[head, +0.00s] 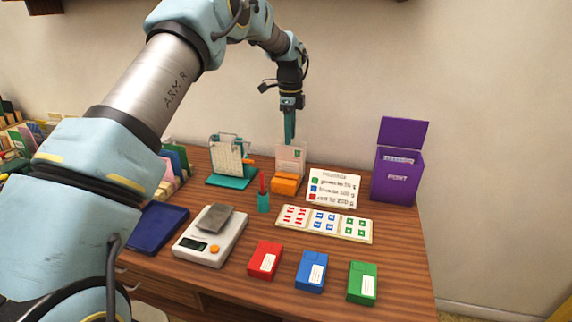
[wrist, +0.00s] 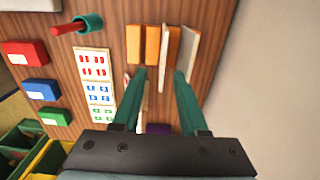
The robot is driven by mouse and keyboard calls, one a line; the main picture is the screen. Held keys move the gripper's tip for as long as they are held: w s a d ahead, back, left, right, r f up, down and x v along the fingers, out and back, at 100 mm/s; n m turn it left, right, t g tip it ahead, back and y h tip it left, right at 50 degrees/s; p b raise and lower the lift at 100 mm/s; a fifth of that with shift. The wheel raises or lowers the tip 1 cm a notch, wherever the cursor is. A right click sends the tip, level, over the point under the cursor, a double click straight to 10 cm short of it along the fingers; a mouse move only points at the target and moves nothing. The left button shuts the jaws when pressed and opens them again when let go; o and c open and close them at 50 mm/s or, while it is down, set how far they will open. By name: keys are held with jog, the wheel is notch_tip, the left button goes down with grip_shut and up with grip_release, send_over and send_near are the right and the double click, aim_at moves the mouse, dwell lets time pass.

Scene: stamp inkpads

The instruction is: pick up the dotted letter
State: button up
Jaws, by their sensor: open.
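A pale letter with a small green mark (head: 291,158) stands upright in an orange holder (head: 285,184) at the back of the desk. In the wrist view, the orange holder (wrist: 133,44) has several orange parts, with thin white upright pieces (wrist: 191,48) among them. Any dots on the letter are too small to make out. My gripper (head: 290,136) points down just above the letter, at its top edge in the head view. In the wrist view my gripper (wrist: 161,76) is open, its fingers spread, with nothing clearly held between them.
A red-handled stamp in a teal cup (head: 264,202), a scale (head: 190,247) and red, blue and green inkpads (head: 362,283) are nearer.

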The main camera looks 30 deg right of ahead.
aim_at(289, 156)
jog(key=shift+w+f+p, duration=0.15)
jog(key=shift+f+p, duration=0.6)
jog(key=shift+f, duration=1.5)
jog(key=shift+w+f+p, duration=0.1)
jog(key=shift+f+p, duration=0.65)
jog(key=shift+f, duration=1.45)
grip_shut()
